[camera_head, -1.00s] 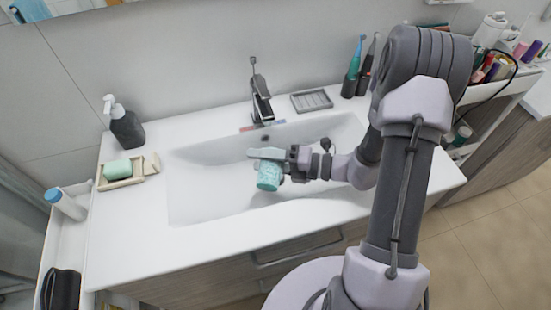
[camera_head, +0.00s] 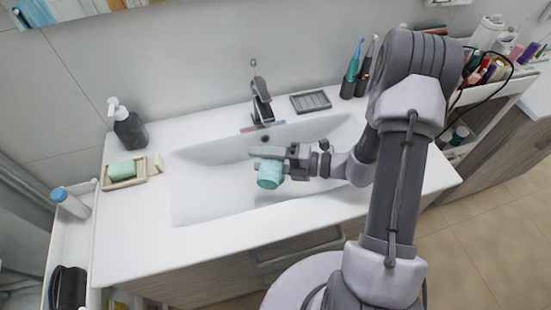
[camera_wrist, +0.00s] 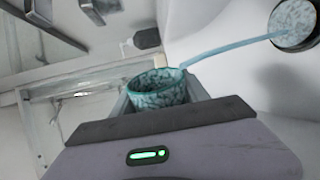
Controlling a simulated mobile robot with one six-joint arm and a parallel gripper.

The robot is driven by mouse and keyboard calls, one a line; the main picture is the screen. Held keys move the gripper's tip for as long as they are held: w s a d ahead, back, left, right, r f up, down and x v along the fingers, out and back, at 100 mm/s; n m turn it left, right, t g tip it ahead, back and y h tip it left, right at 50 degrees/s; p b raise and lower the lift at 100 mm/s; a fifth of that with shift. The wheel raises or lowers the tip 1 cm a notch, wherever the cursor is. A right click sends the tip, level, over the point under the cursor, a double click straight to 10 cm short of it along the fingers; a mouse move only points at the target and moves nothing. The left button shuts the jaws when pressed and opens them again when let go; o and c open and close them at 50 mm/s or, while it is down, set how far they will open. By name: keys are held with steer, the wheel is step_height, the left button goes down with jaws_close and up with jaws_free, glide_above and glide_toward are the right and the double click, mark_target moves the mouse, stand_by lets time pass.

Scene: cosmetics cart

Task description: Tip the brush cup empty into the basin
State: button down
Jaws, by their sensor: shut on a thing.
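The brush cup (camera_head: 269,175) is teal and speckled. My gripper (camera_head: 272,160) is shut on it and holds it over the white basin (camera_head: 195,192), to the right of its middle. The cup is tilted. In the wrist view the cup (camera_wrist: 158,88) sits between the fingers, with its rim and part of its inside showing. A thin pale blue streak (camera_wrist: 230,47) runs from its rim to a round dark-rimmed piece (camera_wrist: 292,24), which looks like the drain. The streak looks like liquid, but I cannot be sure. I cannot tell how much is inside.
The faucet (camera_head: 261,100) stands behind the basin, with a grey soap tray (camera_head: 311,102) and a toothbrush holder (camera_head: 349,86) to its right. A dark soap dispenser (camera_head: 128,128) and a wooden dish with green soap (camera_head: 123,170) are on the left. The basin's left half is clear.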

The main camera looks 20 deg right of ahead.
steer(key=shift+r, duration=0.15)
steer(key=shift+w+d+m+p, duration=0.15)
steer(key=shift+m+p, duration=0.45)
steer(key=shift+p, duration=0.3)
steer(key=shift+r, duration=0.1)
